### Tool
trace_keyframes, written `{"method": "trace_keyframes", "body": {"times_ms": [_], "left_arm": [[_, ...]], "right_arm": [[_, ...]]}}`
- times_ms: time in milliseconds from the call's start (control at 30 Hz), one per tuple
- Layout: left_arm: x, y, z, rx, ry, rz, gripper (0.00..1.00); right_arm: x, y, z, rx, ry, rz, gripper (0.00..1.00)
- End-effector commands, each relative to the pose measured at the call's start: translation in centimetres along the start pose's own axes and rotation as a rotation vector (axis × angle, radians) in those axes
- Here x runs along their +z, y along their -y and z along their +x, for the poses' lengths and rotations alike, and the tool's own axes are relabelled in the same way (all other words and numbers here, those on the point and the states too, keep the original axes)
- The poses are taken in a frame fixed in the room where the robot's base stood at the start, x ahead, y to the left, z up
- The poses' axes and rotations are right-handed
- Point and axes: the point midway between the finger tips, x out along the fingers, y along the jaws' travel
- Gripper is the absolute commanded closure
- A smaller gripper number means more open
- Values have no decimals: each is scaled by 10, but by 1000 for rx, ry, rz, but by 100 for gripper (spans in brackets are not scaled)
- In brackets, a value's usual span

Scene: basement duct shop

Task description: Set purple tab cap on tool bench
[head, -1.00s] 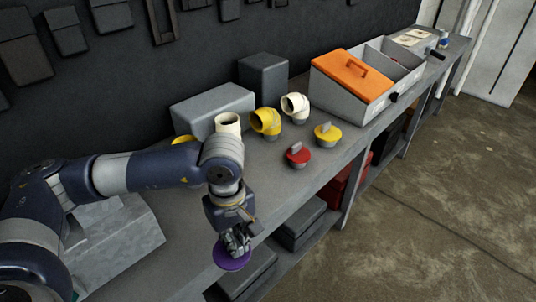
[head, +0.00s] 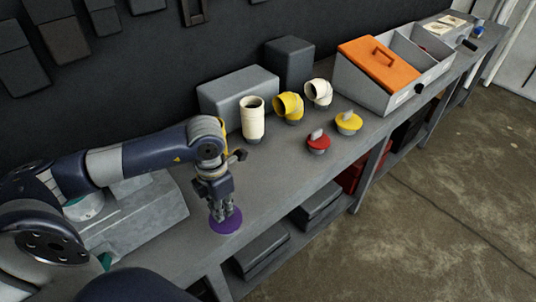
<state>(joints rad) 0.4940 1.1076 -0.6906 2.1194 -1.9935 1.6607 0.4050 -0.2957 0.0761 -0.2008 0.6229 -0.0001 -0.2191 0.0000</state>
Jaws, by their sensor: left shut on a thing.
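The purple tab cap (head: 227,222) shows as a purple disc at the near edge area of the grey tool bench (head: 290,182). My left gripper (head: 224,214) points down and is shut on the cap from above, hiding its tab. The cap is over the bench top; I cannot tell whether its underside touches the surface. My right gripper is not in view.
A red tab cap (head: 318,142) and a yellow tab cap (head: 348,122) stand to the right. Behind are a cream pipe piece (head: 253,121), a yellow elbow (head: 289,107) and a cream elbow (head: 318,93). A toolbox with an orange lid (head: 378,64) stands farther right. Bench between cap and red cap is clear.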

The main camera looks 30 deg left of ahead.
Motion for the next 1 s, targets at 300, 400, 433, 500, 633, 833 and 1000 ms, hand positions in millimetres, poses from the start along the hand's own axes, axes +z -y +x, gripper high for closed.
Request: {"method": "trace_keyframes", "body": {"times_ms": [300,400,433,500,633,833,1000], "left_arm": [[58,-34,7,-1,2,0,100],[76,-45,10,-2,3,1,100],[81,-48,10,-2,4,1,100],[92,-56,12,-2,3,1,100],[111,-68,14,-2,2,3,100],[125,-78,14,0,0,4,100],[126,-78,25,-1,-2,6,100]], "right_arm": [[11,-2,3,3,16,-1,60],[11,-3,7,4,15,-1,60],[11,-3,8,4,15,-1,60],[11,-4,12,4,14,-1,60],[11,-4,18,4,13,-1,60],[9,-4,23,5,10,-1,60],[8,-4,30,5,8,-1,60]]}}
